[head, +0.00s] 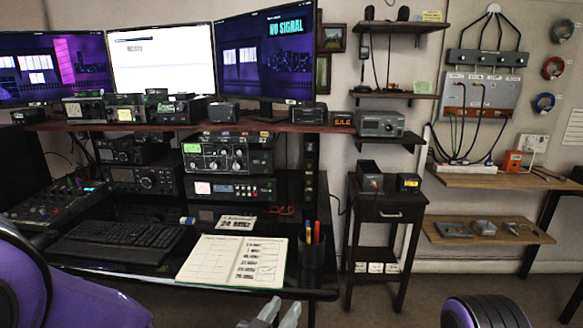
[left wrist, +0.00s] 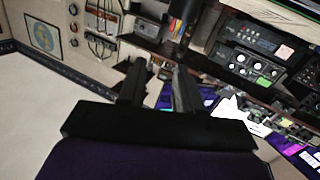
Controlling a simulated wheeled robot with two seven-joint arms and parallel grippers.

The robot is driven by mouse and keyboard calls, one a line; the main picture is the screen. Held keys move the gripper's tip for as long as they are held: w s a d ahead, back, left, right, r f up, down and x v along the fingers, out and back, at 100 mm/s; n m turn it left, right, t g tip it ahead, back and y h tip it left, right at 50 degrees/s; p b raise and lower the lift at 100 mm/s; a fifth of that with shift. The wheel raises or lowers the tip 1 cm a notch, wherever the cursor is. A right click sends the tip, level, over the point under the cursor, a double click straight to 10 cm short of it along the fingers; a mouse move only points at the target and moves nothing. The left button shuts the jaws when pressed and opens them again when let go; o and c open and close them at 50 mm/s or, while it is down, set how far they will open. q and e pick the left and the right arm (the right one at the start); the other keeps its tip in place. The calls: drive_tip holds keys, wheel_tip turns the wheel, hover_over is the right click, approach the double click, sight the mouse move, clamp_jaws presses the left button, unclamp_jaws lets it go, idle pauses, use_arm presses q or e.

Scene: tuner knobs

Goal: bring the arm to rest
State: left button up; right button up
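My left gripper (head: 276,314) shows at the bottom edge of the head view, with only its grey fingertips in the frame, in front of the desk (head: 300,283). In the left wrist view its two dark fingers (left wrist: 160,72) stand apart with a gap and nothing between them. The tuner radio with several knobs (head: 228,157) sits on the desk under the shelf, well beyond the gripper. It also shows at the upper right of the left wrist view (left wrist: 243,64). My right gripper is out of view; only a purple and black part of my right arm shows at lower right.
An open notebook (head: 233,261), a pen cup (head: 312,250) and a keyboard (head: 120,240) lie on the desk. A small dark side table (head: 386,207) stands to its right. Wall shelves (head: 490,231) are farther right. The floor between is clear.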

use_arm(q)
drive_tip(key=s+a+f+n+g+y+p, duration=0.1)
drive_tip(key=s+a+f+n+g+y, duration=0.25)
drive_tip(key=a+f, duration=0.6)
drive_tip(key=s+a+f+n+g+y+p, duration=0.1)
drive_tip(key=s+a+f+n+g+y, duration=0.3)
drive_tip(key=a+f, duration=0.6)
drive_tip(key=s+a+f+n+g+y, duration=0.1)
drive_tip(key=s+a+f, duration=0.2)
drive_tip(key=s, duration=0.3)
drive_tip(key=s+a+f+n+g+y+p, duration=0.1)
drive_tip(key=s+a+f+g, duration=0.1)
drive_tip(key=s, duration=0.4)
drive_tip(key=s+a+f+n+g+y+p, duration=0.1)
drive_tip(key=s+a+f+g, duration=0.1)
drive_tip(key=s+a+f, duration=0.2)
wheel_tip(320, 180, down, 2)
drive_tip(key=s, duration=0.2)
drive_tip(key=shift+s, duration=0.4)
drive_tip(key=shift+f, duration=0.1)
